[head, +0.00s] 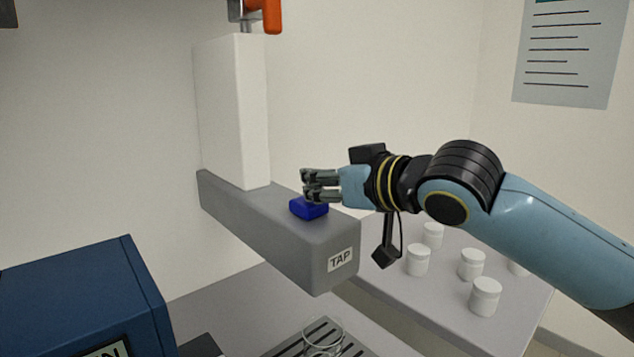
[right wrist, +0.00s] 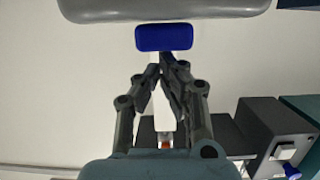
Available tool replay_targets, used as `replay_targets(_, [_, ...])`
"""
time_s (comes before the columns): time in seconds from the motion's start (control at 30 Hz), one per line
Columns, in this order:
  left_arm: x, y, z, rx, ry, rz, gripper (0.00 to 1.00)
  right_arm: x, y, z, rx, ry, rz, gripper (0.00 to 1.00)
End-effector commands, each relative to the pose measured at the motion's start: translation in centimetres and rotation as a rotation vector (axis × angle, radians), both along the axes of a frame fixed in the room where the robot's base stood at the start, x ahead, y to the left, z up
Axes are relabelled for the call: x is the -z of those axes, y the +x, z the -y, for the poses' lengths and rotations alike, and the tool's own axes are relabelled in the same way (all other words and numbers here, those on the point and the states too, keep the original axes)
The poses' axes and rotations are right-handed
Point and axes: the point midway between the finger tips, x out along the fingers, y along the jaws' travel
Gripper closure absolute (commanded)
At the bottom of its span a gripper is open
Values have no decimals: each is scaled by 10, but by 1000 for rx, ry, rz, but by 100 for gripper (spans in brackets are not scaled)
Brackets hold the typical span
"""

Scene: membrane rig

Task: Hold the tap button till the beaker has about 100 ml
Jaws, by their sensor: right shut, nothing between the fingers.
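The blue tap button (head: 309,209) sits on top of the grey tap arm (head: 265,225), which carries a TAP label. My right gripper (head: 306,184) is shut and empty, with its fingertips just above or at the button; I cannot tell whether they touch it. In the right wrist view the button (right wrist: 164,37) shows just beyond the closed fingertips (right wrist: 160,62). A clear glass beaker (head: 324,335) stands on a slotted drip tray (head: 295,338) below the tap, partly cut off by the bottom edge. Its water level cannot be read. My left gripper is not in view.
A white column (head: 232,110) rises behind the tap arm, with an orange part (head: 272,15) above. A dark blue device (head: 80,295) stands at left. Several white jars (head: 486,296) stand on the grey surface at right, below my right arm.

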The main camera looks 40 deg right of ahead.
Motion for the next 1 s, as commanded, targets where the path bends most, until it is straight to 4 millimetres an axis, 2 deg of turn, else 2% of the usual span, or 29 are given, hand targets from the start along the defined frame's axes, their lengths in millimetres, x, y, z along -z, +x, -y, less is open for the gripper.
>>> replay_targets(0.17, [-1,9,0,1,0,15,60,0,0,0,0,0,0,100])
replay_targets(0.4, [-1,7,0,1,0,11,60,19,0,0,0,1,-1,100])
replay_targets(1.0, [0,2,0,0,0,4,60,20,0,1,1,0,-5,100])
